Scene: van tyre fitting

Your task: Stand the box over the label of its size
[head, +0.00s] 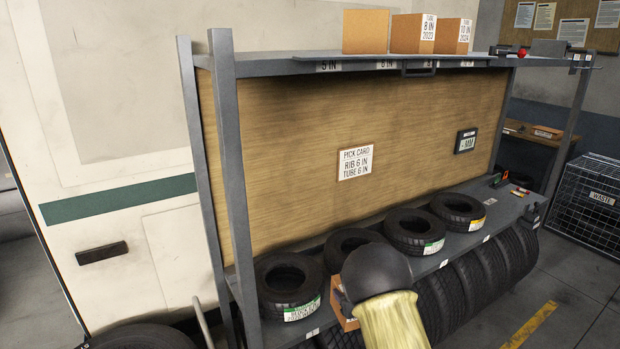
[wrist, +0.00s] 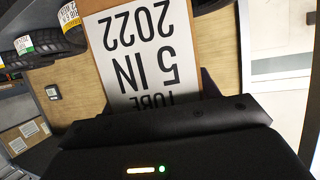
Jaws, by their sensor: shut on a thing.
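My gripper (wrist: 160,108) is shut on a cardboard box (wrist: 182,12) with a white label reading TUBE 5 IN 2022, upside down in the wrist view. In the head view the held box (head: 342,302) shows only as a small brown part beside my dark wrist, low in front of the lower shelf; the fingertips are hidden there. The 5 IN label (head: 328,66) is at the left of the top shelf's front edge (head: 300,68). Another size label (head: 386,65) follows to its right, and further ones are partly hidden or too small to read.
On the top shelf stand a plain box (head: 365,32), a TUBE 8 IN 2023 box (head: 412,34) and a TUBE 10 IN 2024 box (head: 452,36). The shelf above the 5 IN label looks clear. Tyres (head: 289,284) line the lower shelf. A rack post (head: 232,150) stands left.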

